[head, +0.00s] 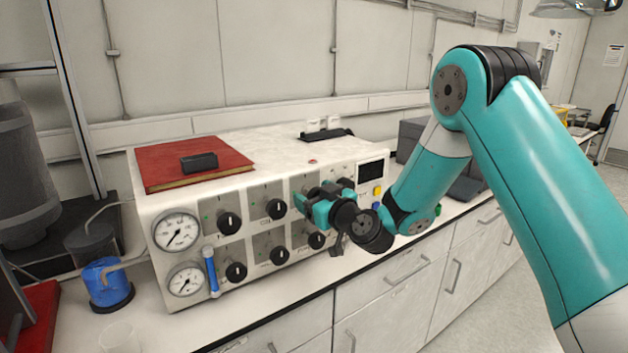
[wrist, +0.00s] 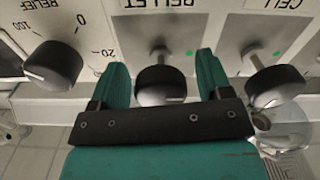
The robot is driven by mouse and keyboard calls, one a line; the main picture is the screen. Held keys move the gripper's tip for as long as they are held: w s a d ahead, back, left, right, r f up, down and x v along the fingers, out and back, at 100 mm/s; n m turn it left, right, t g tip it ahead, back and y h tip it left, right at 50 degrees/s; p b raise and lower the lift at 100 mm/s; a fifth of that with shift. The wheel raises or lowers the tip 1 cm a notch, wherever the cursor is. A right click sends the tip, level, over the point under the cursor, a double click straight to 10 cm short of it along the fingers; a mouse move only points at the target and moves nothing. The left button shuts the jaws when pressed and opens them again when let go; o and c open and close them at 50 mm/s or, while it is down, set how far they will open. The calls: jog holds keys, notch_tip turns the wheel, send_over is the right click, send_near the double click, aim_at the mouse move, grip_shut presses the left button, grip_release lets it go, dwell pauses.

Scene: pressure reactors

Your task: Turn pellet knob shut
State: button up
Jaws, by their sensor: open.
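My gripper (wrist: 164,68) is open, with one teal finger on each side of this knob and visible gaps between. I cannot tell how deep the fingers reach along it. A green dot (wrist: 188,52) is on the panel beside the knob. In the head view my gripper (head: 312,202) is at the right part of the control panel's front. I cannot make out the pellet knob there; the labels are too small.
The relief knob (wrist: 53,66) and the cell knob (wrist: 273,86) flank the pellet knob closely. The white control box (head: 255,165) carries several knobs, two gauges (head: 177,232) and a red book (head: 190,163) on top.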

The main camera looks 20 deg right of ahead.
jog(key=shift+w+a, duration=0.15)
jog(key=shift+w, duration=0.2)
jog(key=c, duration=0.9)
